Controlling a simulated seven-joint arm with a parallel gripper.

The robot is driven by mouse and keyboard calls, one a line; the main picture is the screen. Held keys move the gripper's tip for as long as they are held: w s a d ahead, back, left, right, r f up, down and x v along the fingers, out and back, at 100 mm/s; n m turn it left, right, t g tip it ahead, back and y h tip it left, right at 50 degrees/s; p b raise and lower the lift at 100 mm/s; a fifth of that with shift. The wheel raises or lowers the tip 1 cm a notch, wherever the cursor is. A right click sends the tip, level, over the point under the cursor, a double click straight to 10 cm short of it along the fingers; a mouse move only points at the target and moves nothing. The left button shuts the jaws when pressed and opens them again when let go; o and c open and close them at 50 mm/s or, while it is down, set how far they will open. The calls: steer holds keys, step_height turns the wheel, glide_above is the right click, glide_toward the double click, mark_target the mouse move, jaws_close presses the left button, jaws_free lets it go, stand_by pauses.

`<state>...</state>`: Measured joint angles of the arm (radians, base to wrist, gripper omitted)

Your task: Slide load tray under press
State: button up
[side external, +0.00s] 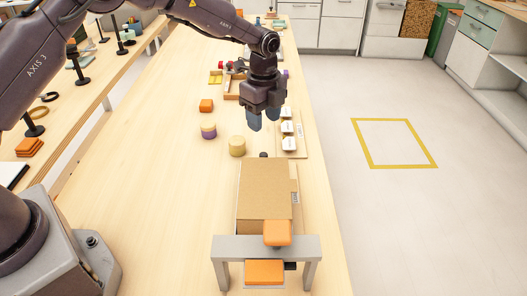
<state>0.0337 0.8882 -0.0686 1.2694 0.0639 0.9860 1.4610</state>
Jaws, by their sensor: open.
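The press is a grey bridge-like frame (228,243) at the bottom of the side external view, with an orange block (277,230) at its crossbar. My gripper (263,121) is open with blue fingertips pointing down, above the table beyond the box. Nothing shows between the fingers. Whether the box reaches under the crossbar is hard to tell.
The table left of the box is clear. The table's right edge is close.

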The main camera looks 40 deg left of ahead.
mark_target(264, 154)
step_height(264, 154, down, 10)
steer(key=shift+f, duration=0.25)
jaws_close()
